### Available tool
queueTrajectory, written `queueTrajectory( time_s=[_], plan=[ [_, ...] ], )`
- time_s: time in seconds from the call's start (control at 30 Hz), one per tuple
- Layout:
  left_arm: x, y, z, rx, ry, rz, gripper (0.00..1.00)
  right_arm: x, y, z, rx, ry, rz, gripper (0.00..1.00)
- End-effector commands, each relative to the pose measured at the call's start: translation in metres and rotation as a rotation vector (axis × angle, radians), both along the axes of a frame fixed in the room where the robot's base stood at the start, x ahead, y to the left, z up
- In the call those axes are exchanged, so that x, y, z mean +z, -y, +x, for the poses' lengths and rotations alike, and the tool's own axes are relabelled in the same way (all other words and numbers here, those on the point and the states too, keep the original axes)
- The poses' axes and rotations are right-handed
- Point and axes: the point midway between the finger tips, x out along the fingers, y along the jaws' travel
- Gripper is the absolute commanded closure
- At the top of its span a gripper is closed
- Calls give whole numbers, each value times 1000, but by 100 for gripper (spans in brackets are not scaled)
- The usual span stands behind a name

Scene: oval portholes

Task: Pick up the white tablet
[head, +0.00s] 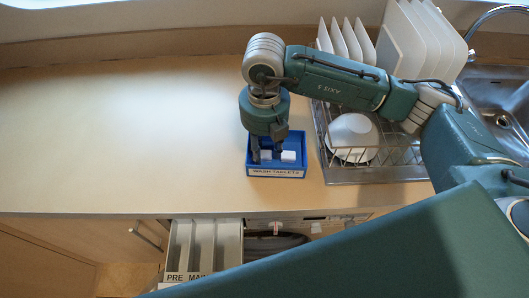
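A blue tray (275,173) labelled "WASH TABLETS" stands on the counter left of the dish rack. In it I see two small white tablets: one on the left (266,155) and one on the right (288,156). My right gripper (267,152) points down into the tray. Its dark fingers are apart, with the left tablet showing between them; it seems open, and I cannot tell whether a finger touches a tablet. The gripper hides the back part of the tray. My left gripper is not in view.
A dish rack (382,155) with a white bowl (352,137) and upright plates (407,40) stands right of the tray, beside the sink (497,105). Below the front edge, a drawer with compartments (203,245) is pulled out. The counter (120,130) at left is clear.

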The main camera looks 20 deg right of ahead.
Motion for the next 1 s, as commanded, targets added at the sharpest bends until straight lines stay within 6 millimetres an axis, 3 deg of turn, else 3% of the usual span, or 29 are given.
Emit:
queueTrajectory(
  time_s=[0.07,0.2,0.67,0.87,1.0],
  plan=[
    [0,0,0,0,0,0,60,0,0,0,0,0,0,68],
    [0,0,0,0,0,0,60,0,0,0,0,0,0,91],
    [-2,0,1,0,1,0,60,5,0,1,0,1,1,92],
    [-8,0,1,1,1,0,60,29,-1,1,1,6,2,92],
    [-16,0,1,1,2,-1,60,62,-1,2,1,8,2,92]
  ],
)
